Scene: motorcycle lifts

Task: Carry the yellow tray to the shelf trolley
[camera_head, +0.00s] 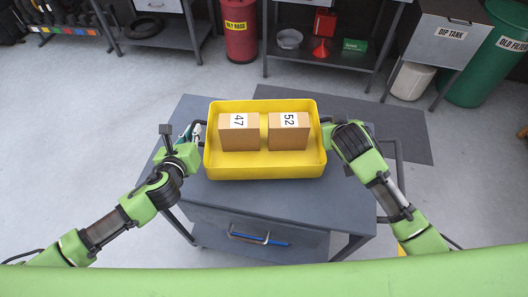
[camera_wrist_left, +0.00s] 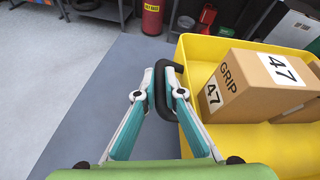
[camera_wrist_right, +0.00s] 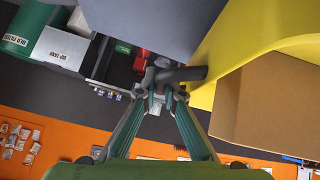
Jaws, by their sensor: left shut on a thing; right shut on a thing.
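The yellow tray (camera_head: 265,170) is level over the top of a grey cart, holding two cardboard boxes, marked 47 (camera_head: 238,138) and 52 (camera_head: 288,138). I cannot tell whether it touches the cart top. My left gripper (camera_head: 197,138) is shut on a dark handle (camera_wrist_left: 158,92) at the tray's left side. My right gripper (camera_head: 329,130) is at the tray's right side, shut on the other dark handle (camera_wrist_right: 182,74); its fingertips are partly hidden in the head view. I cannot tell whether the grey cart (camera_head: 345,208) is the shelf trolley.
A dark mat (camera_head: 400,125) lies on the floor behind. A red drum (camera_head: 239,30), a workbench (camera_head: 325,58), a dip tank (camera_head: 450,30) and a green bin (camera_head: 490,60) stand farther back. Floor at left is clear.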

